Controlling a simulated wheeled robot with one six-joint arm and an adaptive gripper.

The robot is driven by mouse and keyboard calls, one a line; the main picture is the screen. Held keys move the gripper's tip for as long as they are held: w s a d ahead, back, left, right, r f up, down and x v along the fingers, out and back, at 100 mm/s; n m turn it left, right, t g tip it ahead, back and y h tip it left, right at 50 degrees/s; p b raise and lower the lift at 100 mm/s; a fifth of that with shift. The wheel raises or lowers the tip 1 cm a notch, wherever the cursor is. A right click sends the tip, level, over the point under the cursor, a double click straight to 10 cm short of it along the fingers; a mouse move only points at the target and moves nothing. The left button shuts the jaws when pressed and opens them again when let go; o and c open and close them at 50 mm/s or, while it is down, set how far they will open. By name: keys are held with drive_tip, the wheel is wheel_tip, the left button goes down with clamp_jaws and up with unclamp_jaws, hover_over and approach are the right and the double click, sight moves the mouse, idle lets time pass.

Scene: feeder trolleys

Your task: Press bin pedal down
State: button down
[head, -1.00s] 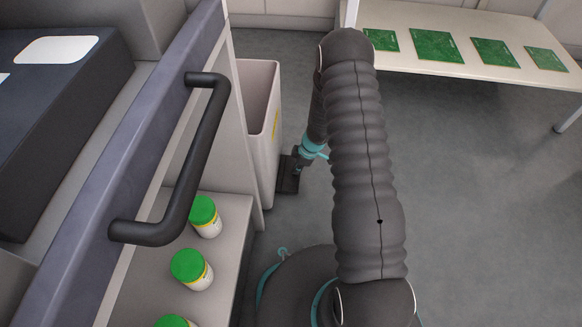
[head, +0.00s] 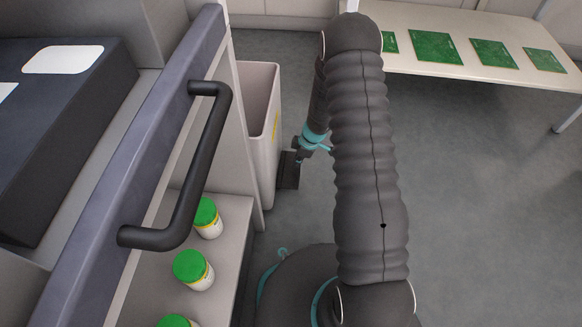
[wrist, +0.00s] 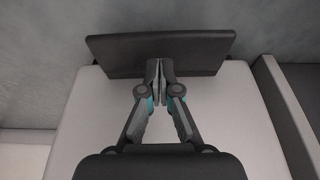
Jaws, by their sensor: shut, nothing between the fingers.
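The bin (head: 262,125) is a tall, light grey, open-topped box with a yellow mark on its side, left of my arm in the head view. Its dark pedal (head: 289,172) sticks out low on the bin's right side. In the wrist view the pedal (wrist: 205,50) is a wide dark plate, slightly tilted, beyond the bin's pale body (wrist: 225,110). My gripper (wrist: 160,66) is shut and empty, its fingertips at the pedal's near edge. Whether they touch it I cannot tell. In the head view my arm partly hides the gripper (head: 300,158).
A trolley with a black handle (head: 205,150) stands at the left. Its shelf holds green-lidded jars (head: 192,268). A table (head: 440,20) with green boards is at the back right. The grey floor (head: 480,200) on the right is clear.

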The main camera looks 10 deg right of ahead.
sight(297, 169)
drive_tip(key=shift+r+p, duration=0.5)
drive_tip(key=shift+r, duration=1.8)
